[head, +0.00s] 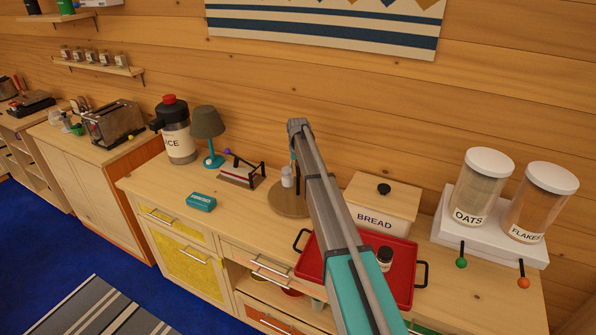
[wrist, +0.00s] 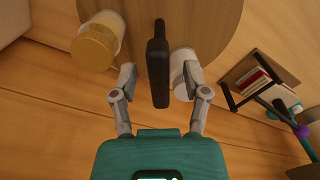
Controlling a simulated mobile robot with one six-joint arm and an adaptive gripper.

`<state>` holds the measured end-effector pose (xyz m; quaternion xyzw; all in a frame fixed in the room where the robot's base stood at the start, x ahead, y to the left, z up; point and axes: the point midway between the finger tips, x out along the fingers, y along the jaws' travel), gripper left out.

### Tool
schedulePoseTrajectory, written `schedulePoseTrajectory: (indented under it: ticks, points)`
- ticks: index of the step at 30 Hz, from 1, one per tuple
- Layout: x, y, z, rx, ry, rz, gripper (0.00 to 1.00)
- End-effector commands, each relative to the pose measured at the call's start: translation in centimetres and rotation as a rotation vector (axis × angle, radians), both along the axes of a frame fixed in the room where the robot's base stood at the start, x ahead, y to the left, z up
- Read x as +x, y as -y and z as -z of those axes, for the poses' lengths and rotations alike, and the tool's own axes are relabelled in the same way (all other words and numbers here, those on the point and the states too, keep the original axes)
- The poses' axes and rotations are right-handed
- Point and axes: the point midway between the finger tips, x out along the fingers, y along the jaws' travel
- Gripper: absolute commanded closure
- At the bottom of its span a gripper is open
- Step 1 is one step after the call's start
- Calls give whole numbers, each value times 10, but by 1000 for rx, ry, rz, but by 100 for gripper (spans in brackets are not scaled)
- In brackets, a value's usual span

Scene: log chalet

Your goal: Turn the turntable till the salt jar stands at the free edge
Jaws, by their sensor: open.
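The turntable (wrist: 215,22) is a round wooden disc at the top of the wrist view. In the head view its left part (head: 283,207) shows on the counter, and my arm covers the rest. A jar with a yellow lid (wrist: 95,45) stands at its left in the wrist view, and a white jar (wrist: 183,72) at its right, close to my right finger. I read no label, so I cannot tell which is the salt jar. A dark, handle-like piece (wrist: 158,62) lies between my fingers. My gripper (wrist: 161,74) is open around it; contact is unclear.
A red tray (head: 313,262) with a dark-lidded jar (head: 384,259) is in front, near the turntable. A bread box (head: 384,205) stands to the right. A small dark-framed rack (head: 243,172), a lamp (head: 207,125) and a teal box (head: 201,202) are to the left.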

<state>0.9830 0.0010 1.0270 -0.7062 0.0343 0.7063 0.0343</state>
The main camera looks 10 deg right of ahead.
Motion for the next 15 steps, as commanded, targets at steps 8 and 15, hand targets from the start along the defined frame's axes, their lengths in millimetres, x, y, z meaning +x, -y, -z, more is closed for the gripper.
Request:
schedulePoseTrajectory:
  ticks: [8, 15]
  points:
    - [0, 0, 0, 0, 0, 0, 75]
    - [0, 0, 0, 0, 0, 0, 100]
